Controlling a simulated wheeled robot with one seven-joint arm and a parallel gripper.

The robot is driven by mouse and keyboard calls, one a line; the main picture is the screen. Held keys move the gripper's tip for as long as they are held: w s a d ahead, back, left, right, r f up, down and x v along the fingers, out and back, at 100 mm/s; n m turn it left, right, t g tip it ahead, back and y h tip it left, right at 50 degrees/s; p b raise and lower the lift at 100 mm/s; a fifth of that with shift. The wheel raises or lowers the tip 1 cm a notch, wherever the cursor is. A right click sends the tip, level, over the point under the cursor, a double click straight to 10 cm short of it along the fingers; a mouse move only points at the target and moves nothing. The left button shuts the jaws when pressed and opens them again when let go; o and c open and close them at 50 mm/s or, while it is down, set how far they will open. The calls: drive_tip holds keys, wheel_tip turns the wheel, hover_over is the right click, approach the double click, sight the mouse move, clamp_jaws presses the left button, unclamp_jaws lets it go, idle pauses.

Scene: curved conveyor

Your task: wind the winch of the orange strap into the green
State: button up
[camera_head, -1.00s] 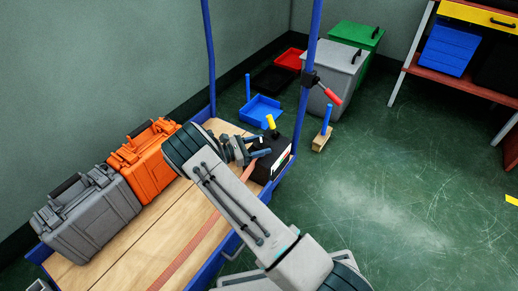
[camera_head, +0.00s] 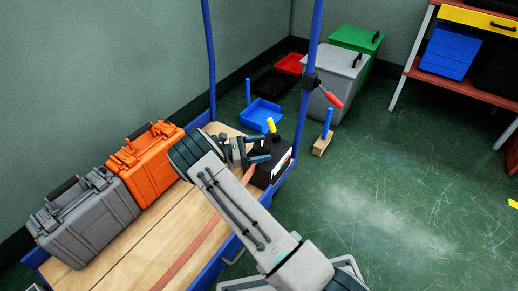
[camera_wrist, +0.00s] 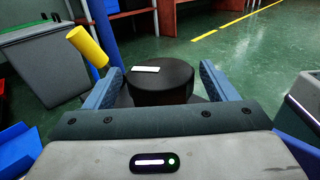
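The winch is a black box (camera_head: 266,174) at the far end of the trolley deck, with a yellow grip (camera_head: 271,125) standing up from it. A white face with some red and green shows on its right side. In the wrist view a round black drum or knob (camera_wrist: 160,84) with a white mark lies ahead between my fingers, and the yellow grip (camera_wrist: 87,46) leans at the left. My gripper (camera_head: 266,148) is open at the winch; gaps show between fingers and knob. The orange strap (camera_head: 195,252) looks like a reddish band along the wooden deck. Its winch end is hidden by my arm.
An orange case (camera_head: 148,165) and a grey case (camera_head: 88,218) stand on the deck's left. Bins (camera_head: 333,75) and a blue tray (camera_head: 260,114) lie beyond.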

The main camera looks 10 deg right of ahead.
drive_tip(key=a+p, duration=0.2)
drive_tip(key=a, duration=0.5)
drive_tip(key=shift+a, duration=0.3)
idle(0.3)
